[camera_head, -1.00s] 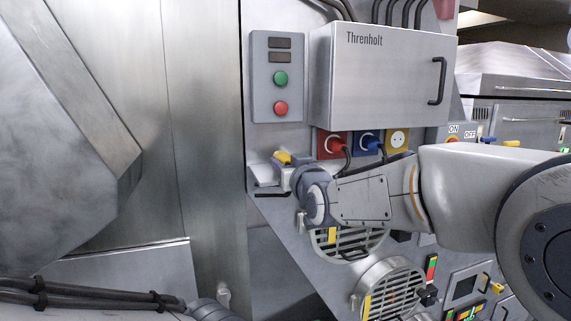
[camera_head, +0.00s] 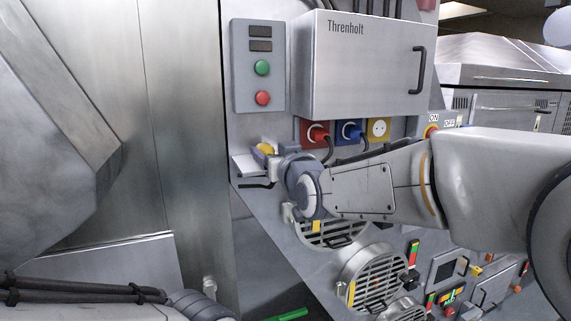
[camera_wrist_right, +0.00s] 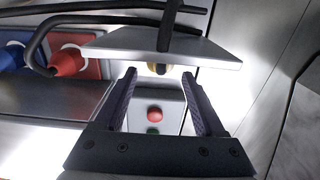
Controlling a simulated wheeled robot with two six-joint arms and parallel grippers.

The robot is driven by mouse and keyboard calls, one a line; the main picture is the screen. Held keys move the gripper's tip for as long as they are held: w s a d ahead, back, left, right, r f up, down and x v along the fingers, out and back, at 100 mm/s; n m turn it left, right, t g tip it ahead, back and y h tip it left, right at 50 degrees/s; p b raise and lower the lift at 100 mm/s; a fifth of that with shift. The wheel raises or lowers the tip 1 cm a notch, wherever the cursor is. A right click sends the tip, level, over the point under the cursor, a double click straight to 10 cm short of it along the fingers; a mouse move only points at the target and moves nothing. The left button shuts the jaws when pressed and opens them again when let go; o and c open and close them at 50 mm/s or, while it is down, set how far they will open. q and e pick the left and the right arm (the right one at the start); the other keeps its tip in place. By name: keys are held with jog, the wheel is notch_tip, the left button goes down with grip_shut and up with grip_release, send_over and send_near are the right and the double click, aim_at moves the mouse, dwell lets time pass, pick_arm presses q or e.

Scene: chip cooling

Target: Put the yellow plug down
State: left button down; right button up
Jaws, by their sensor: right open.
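The yellow plug (camera_head: 265,149) is at the small grey shelf (camera_head: 243,167) on the machine front. In the right wrist view, the plug (camera_wrist_right: 158,69) shows at the edge of the shelf (camera_wrist_right: 110,43), with a black cable (camera_wrist_right: 168,22) running from it. Much of the plug is hidden, so I cannot tell exactly how it rests. My right gripper (camera_wrist_right: 159,75) is open, its two dark fingers apart on either side of the plug and not seen touching it. In the head view its fingers are mostly hidden behind my wrist. My left gripper is not in view.
Red (camera_head: 314,133), blue (camera_head: 349,131) and yellow (camera_head: 379,130) sockets sit below the Threnholt box (camera_head: 365,65), with dark cables hanging there. A button panel (camera_head: 258,66) is above the shelf. Round vents (camera_head: 375,275) lie below my right arm.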

jog(key=b+v, duration=0.2)
jog(key=v, duration=0.7)
jog(key=s+a+f+n+g, duration=0.15)
jog(key=s+f+g, duration=0.4)
jog(key=f, duration=0.55)
jog(key=s+a+f+n+g, duration=0.1)
jog(key=s+a+f+g, duration=0.35)
jog(key=f, duration=0.75)
jog(key=s+d+f+g+h, duration=0.2)
jog(key=s+d+f+g, duration=0.1)
jog(key=s, duration=0.6)
jog(key=s+d+f+n+g+h, duration=0.1)
jog(key=s+d+f+g, duration=0.3)
jog(key=s, duration=0.5)
jog(key=shift+d+f+h, duration=0.15)
jog(key=shift+f+h, duration=0.65)
jog(key=shift+f, duration=0.15)
jog(key=shift+c, duration=0.3)
